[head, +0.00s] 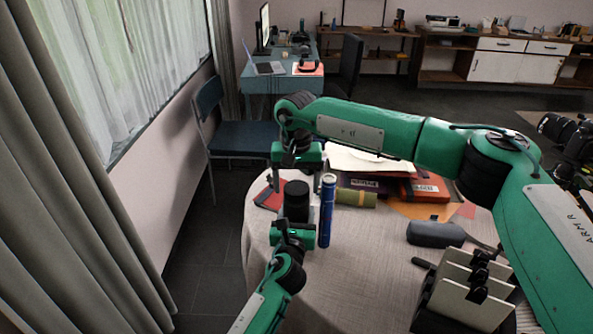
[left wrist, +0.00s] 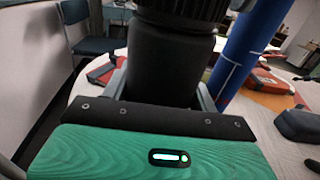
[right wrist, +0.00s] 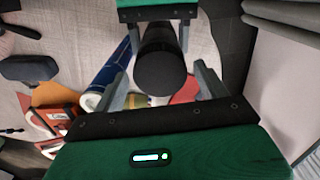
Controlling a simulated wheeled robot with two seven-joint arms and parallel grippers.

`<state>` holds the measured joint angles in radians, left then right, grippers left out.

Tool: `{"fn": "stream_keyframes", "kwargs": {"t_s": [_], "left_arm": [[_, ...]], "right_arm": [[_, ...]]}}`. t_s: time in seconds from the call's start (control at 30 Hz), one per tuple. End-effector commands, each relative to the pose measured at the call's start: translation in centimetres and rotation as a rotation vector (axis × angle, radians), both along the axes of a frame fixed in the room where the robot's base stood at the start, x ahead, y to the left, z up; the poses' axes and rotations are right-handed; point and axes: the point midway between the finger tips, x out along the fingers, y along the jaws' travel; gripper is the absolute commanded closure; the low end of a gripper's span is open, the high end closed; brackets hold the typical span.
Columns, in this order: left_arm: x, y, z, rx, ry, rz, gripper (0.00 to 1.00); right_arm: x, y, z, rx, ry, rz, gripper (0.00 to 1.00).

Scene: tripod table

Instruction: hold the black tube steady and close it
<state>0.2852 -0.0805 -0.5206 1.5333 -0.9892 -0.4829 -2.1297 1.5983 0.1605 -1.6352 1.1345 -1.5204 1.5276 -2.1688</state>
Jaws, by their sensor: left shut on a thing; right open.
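The black tube (head: 296,208) stands upright at the left side of the round table. My left gripper (head: 294,232) is shut around its lower part; the left wrist view shows the smooth black body (left wrist: 170,65) between the fingers. A wider, ribbed black top part (left wrist: 185,8) sits above the body, cut off by the picture edge. My right gripper (head: 297,180) is above the tube, pointing down. In the right wrist view its fingers are open on either side of the dark round top (right wrist: 160,65), with gaps visible. I cannot tell how tightly the top is seated.
A blue tube (head: 327,212) stands close to the right of the black tube. A green roll (head: 357,198), books (head: 425,189) and a grey case (head: 436,234) lie farther right. A rack of pale panels (head: 465,290) is at the front right. The tablecloth (head: 365,250) is clear between them.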

Motion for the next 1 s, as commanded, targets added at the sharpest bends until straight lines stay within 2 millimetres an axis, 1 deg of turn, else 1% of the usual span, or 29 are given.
{"fn": "stream_keyframes", "kwargs": {"t_s": [0.1,0.37,0.4,0.57,0.6,0.63,0.77,0.83,1.0], "left_arm": [[0.0,0.0,-0.03,0.0,0.0,0.0,1.0],[0.0,0.0,-0.03,0.0,0.0,0.0,1.0],[0.0,0.0,-0.03,0.0,0.0,0.0,1.0],[0.0,0.0,-0.03,0.0,0.0,0.0,1.0],[0.0,0.0,-0.03,0.0,0.0,0.0,1.0],[0.0,0.0,-0.03,0.0,0.0,0.0,1.0],[0.0,0.0,-0.03,0.0,0.0,0.0,1.0],[0.0,0.0,-0.03,0.0,0.0,0.0,1.0],[0.0,0.0,-0.03,0.0,0.0,0.0,1.0]], "right_arm": [[-0.04,0.01,-0.66,-0.001,0.001,0.0,0.25],[-0.03,0.01,-0.77,-0.001,0.0,0.001,0.25],[-0.03,0.01,-0.77,-0.001,0.0,0.001,0.27],[-0.02,0.01,-0.75,-0.001,0.0,0.001,0.59],[-0.02,0.02,-0.75,0.0,0.0,0.001,0.67],[-0.02,0.02,-0.75,0.0,0.0,0.001,0.7],[-0.02,0.02,-0.74,0.0,0.0,-0.031,0.7],[-0.02,0.02,-0.75,0.0,0.0,-0.095,0.7],[0.0,0.02,-0.76,0.0,-0.001,-0.359,0.7]]}}
